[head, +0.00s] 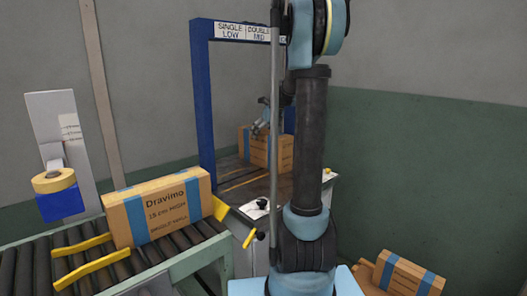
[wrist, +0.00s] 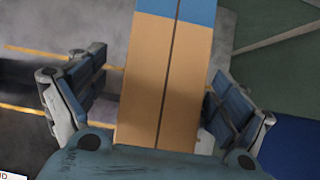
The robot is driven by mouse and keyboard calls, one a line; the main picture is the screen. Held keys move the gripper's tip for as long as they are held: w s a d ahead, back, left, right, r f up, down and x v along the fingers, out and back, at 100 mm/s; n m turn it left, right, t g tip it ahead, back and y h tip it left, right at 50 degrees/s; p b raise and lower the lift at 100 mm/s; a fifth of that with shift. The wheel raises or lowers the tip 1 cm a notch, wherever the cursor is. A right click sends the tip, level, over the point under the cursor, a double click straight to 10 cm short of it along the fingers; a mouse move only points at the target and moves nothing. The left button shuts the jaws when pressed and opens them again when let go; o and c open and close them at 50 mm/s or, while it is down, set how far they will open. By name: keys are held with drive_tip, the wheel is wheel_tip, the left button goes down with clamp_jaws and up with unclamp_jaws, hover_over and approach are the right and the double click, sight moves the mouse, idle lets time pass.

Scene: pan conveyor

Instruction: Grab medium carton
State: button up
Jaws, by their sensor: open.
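A brown carton with blue tape (head: 256,153) stands inside the blue frame in the head view. My gripper (head: 263,118) is at the top of this carton, partly hidden behind my arm. In the wrist view, the carton (wrist: 165,85) lies between the two spread fingers of my gripper (wrist: 157,98), with a gap visible on the left side. The gripper is open. Another carton (head: 160,207), printed "Dravimo 15 cm HIGH", stands on the rollers at left. I cannot tell which carton is the medium one.
The blue frame (head: 206,110) bears signs "SINGLE LOW" and "DOUBLE MID". The roller conveyor (head: 60,262) has yellow guides (head: 82,246). A tape dispenser (head: 56,190) stands at left. More cartons (head: 408,277) sit low at right. A green and grey wall closes the back.

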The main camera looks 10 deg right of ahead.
sight(257, 152)
drive_tip(key=x, duration=0.4)
drive_tip(key=shift+w+d+f, duration=0.15)
drive_tip(key=shift+f, duration=0.1)
drive_tip(key=c, duration=1.5)
